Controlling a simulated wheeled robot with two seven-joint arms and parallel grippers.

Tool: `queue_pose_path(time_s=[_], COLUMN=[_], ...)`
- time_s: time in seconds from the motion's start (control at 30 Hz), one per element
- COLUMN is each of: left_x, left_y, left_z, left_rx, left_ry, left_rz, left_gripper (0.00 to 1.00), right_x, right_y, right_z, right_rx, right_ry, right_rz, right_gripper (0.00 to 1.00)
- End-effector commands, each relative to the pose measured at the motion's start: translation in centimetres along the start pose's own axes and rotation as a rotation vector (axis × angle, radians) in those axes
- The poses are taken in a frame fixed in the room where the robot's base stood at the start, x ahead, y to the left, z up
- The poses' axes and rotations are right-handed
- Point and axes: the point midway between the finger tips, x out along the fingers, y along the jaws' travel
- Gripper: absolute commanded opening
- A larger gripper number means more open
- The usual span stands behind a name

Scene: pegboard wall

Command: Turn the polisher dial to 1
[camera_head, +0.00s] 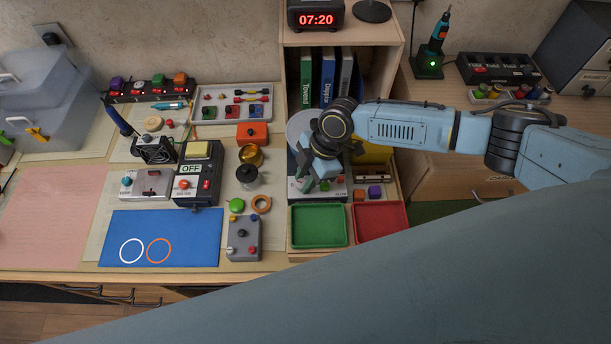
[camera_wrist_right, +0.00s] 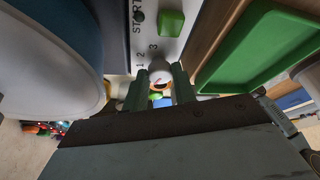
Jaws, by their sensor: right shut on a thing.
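The polisher (camera_head: 338,194) is a light grey unit with a large grey disc (camera_head: 297,126) behind my right gripper in the head view. My right gripper (camera_wrist_right: 160,90) is shut on the dial, with a green finger on each side. In the head view my right gripper (camera_head: 312,180) hides the dial. My left gripper is out of view.
A green tray (camera_head: 319,243) and a red tray (camera_head: 381,236) lie just in front of the polisher. Small coloured blocks (camera_head: 374,191) stand to its right, and a shelf with binders (camera_head: 328,75) is behind. A switch box (camera_head: 198,190) and metal pots stand to the left.

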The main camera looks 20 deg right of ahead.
Motion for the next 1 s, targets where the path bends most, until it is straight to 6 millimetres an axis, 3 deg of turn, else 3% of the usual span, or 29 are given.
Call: queue_pose_path(time_s=[0.27, 1.0], left_x=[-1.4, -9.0], left_y=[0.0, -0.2], left_z=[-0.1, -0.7], left_rx=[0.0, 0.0], left_ry=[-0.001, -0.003], left_rz=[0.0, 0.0], left_gripper=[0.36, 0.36], right_x=[-0.2, -0.2], right_y=[-0.2, -0.6], right_z=[-0.1, -0.4], right_rx=[0.076, 0.595], right_ry=[0.001, 0.002], right_rz=[0.028, 0.244], right_gripper=[0.04, 0.04])
